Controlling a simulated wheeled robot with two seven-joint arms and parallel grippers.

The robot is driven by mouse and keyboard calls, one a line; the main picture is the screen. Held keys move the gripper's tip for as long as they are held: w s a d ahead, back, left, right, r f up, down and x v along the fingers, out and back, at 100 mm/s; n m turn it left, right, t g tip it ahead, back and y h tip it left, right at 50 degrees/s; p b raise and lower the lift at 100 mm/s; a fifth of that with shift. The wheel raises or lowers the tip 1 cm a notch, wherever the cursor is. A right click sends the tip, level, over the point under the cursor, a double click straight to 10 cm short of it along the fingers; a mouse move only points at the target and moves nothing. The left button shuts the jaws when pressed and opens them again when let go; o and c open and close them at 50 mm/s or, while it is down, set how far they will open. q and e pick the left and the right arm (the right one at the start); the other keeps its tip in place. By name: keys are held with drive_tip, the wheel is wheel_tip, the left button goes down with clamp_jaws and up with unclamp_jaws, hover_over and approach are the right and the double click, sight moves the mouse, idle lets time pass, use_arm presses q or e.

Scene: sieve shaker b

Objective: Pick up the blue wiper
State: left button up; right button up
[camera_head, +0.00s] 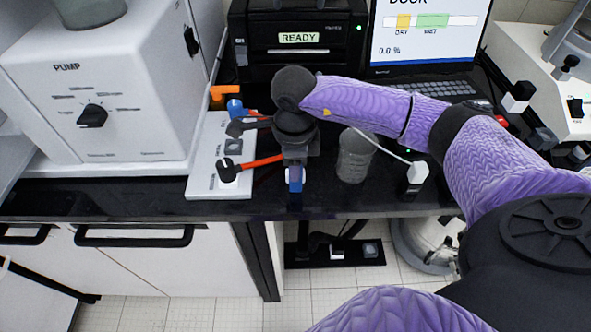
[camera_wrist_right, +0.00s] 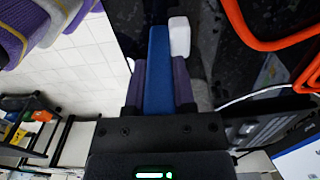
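The blue wiper (camera_head: 296,178) shows as a narrow blue bar below my right gripper (camera_head: 296,162), near the front edge of the black table. In the right wrist view, the blue wiper (camera_wrist_right: 158,70) runs lengthwise between the two fingers of my right gripper (camera_wrist_right: 160,85). Both fingers lie close against its sides, so the gripper looks shut on it. The wiper's upper part is hidden by the gripper in the head view. I cannot tell whether its lower end touches the table. My left gripper is not in view.
A white panel (camera_head: 205,180) with orange-handled parts (camera_head: 262,161) is just left of the gripper. A grey ribbed cup (camera_head: 355,157) and a white plug (camera_head: 418,172) stand to the right.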

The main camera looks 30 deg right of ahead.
clamp_jaws()
wheel_tip(320, 180, up, 10)
drive_tip(key=shift+r+p, duration=0.1)
drive_tip(key=shift+p, duration=0.75)
drive_tip(key=shift+c, duration=0.5)
unclamp_jaws()
clamp_jaws()
